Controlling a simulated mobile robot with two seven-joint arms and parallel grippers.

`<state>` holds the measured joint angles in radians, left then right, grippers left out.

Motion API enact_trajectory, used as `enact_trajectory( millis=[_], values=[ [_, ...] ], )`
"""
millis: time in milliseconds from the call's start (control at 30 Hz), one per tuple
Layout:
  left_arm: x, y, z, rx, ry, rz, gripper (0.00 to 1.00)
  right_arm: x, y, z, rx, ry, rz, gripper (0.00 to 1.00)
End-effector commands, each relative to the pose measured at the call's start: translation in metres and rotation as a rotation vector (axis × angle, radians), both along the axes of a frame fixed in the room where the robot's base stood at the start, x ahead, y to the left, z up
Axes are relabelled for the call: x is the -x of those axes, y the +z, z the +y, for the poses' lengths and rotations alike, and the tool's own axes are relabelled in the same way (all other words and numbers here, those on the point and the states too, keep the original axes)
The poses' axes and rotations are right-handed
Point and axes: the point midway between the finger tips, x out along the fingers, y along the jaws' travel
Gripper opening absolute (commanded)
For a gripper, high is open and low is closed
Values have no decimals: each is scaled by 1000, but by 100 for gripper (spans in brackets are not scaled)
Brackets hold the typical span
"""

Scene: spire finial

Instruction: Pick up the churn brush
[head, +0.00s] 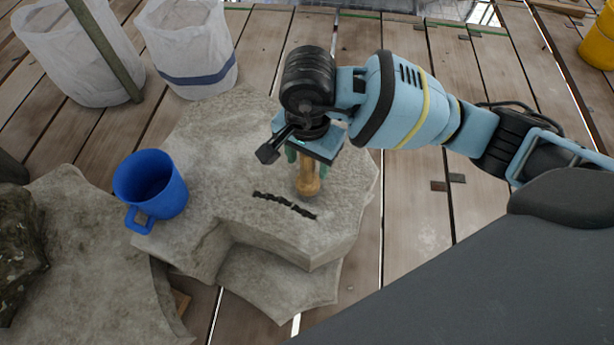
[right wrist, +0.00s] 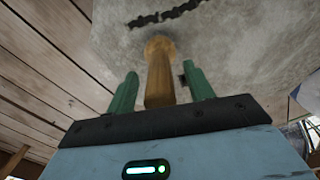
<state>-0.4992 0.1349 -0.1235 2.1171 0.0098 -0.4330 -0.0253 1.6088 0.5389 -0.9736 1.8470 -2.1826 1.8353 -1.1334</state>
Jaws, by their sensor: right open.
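The churn brush (head: 307,184) appears as a light-brown wooden handle with a rounded end, over the pale stone slab (head: 235,175). Its other end is hidden under my right gripper in the head view. In the right wrist view the handle (right wrist: 160,78) lies between the two green fingers, with a visible gap on each side. My right gripper (head: 306,163) points down at the slab and is open around the handle; its fingers (right wrist: 160,88) do not appear to touch it. My left gripper is not in view.
A dark twisted strip (head: 285,206) lies on the slab in front of the brush. A blue mug (head: 152,188) stands to the left. White sacks (head: 188,45) stand at the back left, and a yellow bucket (head: 600,42) at the far right. Bare planks (head: 415,215) lie right of the slab.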

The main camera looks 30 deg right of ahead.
Motion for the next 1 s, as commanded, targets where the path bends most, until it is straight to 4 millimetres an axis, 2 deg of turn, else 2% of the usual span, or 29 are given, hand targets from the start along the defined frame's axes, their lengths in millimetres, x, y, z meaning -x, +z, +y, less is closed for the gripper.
enact_trajectory(
  millis=[67,467,767,1000],
  values=[
    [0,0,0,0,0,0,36,0,1,0,-1,0,-1,51],
    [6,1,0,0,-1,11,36,0,1,0,0,0,0,0],
    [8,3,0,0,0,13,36,0,3,0,-1,0,-2,0],
    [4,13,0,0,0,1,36,-1,24,0,-1,0,-4,0]
  ],
)
